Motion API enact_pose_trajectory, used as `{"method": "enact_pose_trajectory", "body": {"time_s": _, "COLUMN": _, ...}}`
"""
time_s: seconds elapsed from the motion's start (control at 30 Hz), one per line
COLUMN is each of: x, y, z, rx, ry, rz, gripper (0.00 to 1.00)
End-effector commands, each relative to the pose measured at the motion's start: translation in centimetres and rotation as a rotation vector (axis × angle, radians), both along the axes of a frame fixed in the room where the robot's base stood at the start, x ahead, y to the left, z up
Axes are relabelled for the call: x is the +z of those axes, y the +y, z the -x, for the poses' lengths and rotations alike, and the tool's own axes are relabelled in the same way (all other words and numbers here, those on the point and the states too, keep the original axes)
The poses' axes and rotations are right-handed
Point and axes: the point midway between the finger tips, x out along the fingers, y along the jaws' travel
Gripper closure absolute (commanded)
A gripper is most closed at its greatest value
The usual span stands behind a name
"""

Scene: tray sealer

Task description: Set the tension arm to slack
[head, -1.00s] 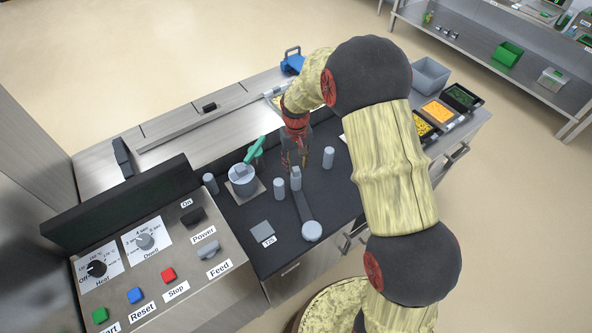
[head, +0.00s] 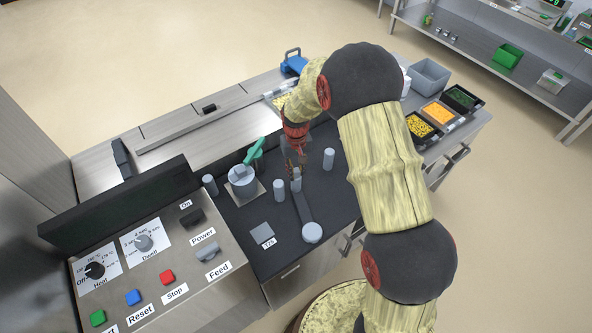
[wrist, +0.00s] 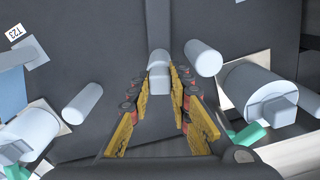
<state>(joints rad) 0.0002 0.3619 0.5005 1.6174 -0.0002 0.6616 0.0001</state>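The tension arm (head: 304,208) is a dark grey bar on the black deck, with a round light-grey pivot cap (head: 312,232) at its near end. An upright grey post (head: 296,184) stands at its far end. In the wrist view the bar (wrist: 158,28) runs away from the post (wrist: 159,80). My gripper (head: 296,170) points down at this post. In the wrist view its yellow fingers (wrist: 158,75) are apart, one on each side of the post, with a small gap showing on the left. Contact on the right is unclear.
Grey guide posts stand close by, one left (head: 279,190) and one right (head: 328,159) of the tension arm. A grey spool with a green lever (head: 252,153) is farther left. The control panel (head: 150,268) fills the front left. A small label plate (head: 262,231) lies on the deck.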

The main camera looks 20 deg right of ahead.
Motion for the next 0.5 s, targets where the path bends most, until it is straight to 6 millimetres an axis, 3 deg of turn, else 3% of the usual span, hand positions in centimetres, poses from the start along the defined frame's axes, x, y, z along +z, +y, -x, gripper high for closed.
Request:
{"method": "enact_pose_trajectory", "body": {"time_s": 0.27, "x": 0.0, "y": 0.0, "z": 0.01, "rx": 0.0, "ry": 0.0, "rz": 0.0, "gripper": 1.0}}
{"method": "enact_pose_trajectory", "body": {"time_s": 0.5, "x": 0.0, "y": 0.0, "z": 0.01, "rx": 0.0, "ry": 0.0, "rz": 0.0, "gripper": 1.0}}
